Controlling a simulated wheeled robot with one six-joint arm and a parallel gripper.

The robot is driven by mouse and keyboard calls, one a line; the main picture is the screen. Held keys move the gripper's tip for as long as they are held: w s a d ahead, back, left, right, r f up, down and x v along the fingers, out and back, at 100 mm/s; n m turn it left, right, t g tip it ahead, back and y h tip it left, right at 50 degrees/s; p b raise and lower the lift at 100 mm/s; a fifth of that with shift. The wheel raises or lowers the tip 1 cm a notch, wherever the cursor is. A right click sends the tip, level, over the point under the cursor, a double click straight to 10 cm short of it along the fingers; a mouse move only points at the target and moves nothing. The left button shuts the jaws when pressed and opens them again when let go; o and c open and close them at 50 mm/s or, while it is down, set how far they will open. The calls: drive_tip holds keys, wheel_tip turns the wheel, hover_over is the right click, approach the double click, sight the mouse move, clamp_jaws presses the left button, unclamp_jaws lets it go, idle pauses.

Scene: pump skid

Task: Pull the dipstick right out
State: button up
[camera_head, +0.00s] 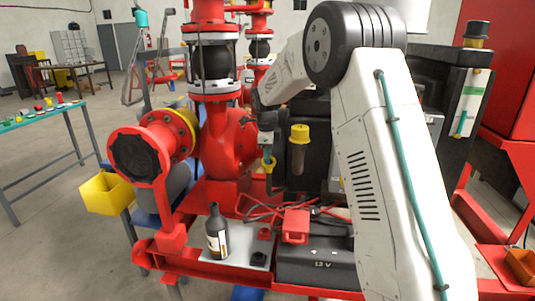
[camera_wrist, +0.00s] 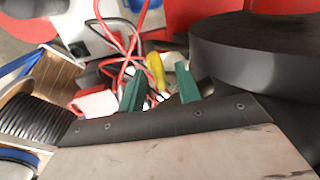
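The dipstick's yellow handle (camera_head: 268,165) shows low beside the red pump casing in the head view, partly hidden by my gripper. My gripper (camera_head: 267,153) points down at it, with the fingertips close to the handle. In the wrist view a yellow piece (camera_wrist: 155,72), which looks like the same handle, lies between the two green fingers of my gripper (camera_wrist: 160,78). Gaps show beside it, so the fingers look open around it, not closed on it. The dipstick's lower part is hidden.
A yellow-capped container (camera_head: 299,135) stands just right of my gripper. Below are a dark bottle (camera_head: 217,235), red and black cables (camera_head: 262,212) and a 12 V battery (camera_head: 318,262). The red pump (camera_head: 232,140) stands close on the left. Open floor lies further left.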

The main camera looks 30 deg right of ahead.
clamp_jaws()
wheel_tip(320, 180, up, 9)
unclamp_jaws()
drive_tip(key=shift+f, duration=0.1)
wheel_tip(320, 180, up, 8)
drive_tip(key=s, duration=0.1)
drive_tip(key=shift+s+a+f, duration=0.15)
drive_tip(key=shift+a, duration=0.25)
idle(0.6)
